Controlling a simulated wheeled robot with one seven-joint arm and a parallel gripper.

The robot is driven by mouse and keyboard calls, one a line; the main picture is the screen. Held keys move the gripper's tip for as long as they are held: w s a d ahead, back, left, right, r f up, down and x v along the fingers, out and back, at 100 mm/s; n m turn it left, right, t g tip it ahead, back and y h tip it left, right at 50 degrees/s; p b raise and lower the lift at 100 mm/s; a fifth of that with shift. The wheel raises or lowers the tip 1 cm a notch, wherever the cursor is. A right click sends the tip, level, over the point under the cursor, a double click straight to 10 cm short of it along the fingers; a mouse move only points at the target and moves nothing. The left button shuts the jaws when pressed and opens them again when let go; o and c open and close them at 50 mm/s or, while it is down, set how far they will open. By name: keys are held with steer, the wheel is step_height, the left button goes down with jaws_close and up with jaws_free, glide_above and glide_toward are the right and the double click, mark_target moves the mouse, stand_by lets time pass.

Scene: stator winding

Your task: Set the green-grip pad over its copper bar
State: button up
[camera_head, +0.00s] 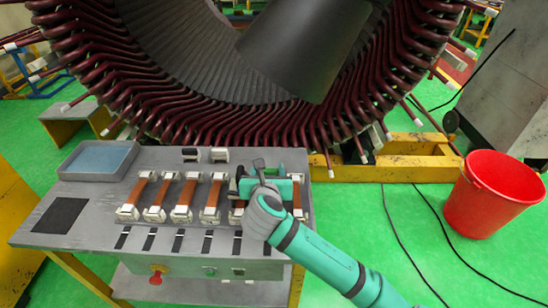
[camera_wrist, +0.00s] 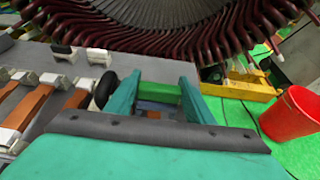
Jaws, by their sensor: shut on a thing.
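My gripper (camera_head: 266,184) is over the right part of the grey bench, its teal fingers pointing down. In the wrist view, the fingers (camera_wrist: 159,88) are shut on a green block, the grip of the green-grip pad (camera_wrist: 160,94). The pad's underside is hidden, so I cannot tell whether it touches anything. A copper bar (camera_wrist: 153,114) shows partly between the fingers below the grip. Other copper bars (camera_head: 186,194) lie in a row to the left, with white end blocks. One more bar (camera_head: 297,194) shows just right of my gripper.
Two small pads, one dark-topped (camera_head: 190,154) and one pale (camera_head: 219,155), sit at the back of the bench (camera_head: 75,210). A blue tray (camera_head: 98,157) is at the back left. The large stator (camera_head: 180,50) stands close behind. A red bucket (camera_head: 495,195) stands right.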

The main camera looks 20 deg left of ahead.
steer(key=shift+w+f, duration=0.2)
steer(key=shift+w, duration=0.05)
steer(key=shift+f, duration=3.35)
steer(key=o, duration=1.2)
steer(key=shift+c, duration=0.2)
steer(key=shift+s, duration=0.15)
steer(key=v, duration=1)
steer(key=shift+s+d, duration=0.15)
steer(key=shift+s, duration=0.15)
